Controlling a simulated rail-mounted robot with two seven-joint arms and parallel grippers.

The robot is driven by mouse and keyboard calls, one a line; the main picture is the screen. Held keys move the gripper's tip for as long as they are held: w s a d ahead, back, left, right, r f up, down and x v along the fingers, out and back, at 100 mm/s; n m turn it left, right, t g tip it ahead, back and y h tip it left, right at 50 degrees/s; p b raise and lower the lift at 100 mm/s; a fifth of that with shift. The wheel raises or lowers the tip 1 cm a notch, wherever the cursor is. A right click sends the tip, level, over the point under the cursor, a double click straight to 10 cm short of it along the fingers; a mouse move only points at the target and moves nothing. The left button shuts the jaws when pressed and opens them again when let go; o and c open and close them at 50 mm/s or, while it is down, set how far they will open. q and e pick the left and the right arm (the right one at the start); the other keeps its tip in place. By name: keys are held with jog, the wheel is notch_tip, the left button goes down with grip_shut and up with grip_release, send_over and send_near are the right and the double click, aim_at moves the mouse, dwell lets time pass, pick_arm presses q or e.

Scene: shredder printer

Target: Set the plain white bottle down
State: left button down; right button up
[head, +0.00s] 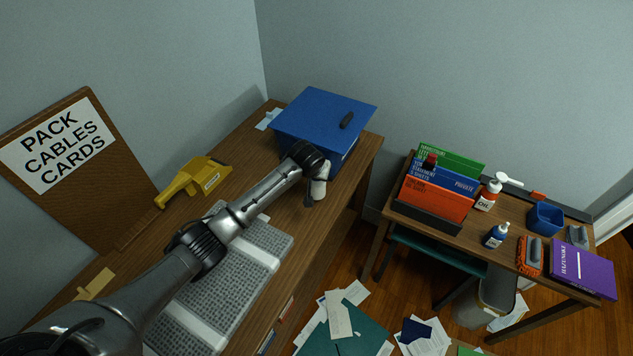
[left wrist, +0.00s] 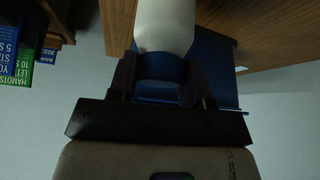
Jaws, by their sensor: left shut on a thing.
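The plain white bottle (left wrist: 166,22) is in the left wrist view, with its white body beyond the fingertips and a blue cap-like end between the fingers. My left gripper (left wrist: 160,66) is shut on that blue end. In the head view, my left gripper (head: 314,192) is in front of the blue box near the right edge of the long wooden desk (head: 335,215). The bottle is small and hard to separate from the gripper there. I cannot tell whether it touches the desk. My right gripper is not in view.
A blue box (head: 325,115) with a dark object on its lid stands behind the gripper. Papers litter the floor.

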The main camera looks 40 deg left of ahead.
aim_at(317, 182)
pick_arm(q)
notch_tip(317, 182, down, 4)
jog(key=shift+r+b, duration=0.1)
jog(key=shift+b, duration=0.55)
jog(key=c, duration=0.5)
grip_release()
jog(key=shift+f, duration=0.2)
jog(key=shift+c, duration=0.2)
jog(key=shift+r, duration=0.1)
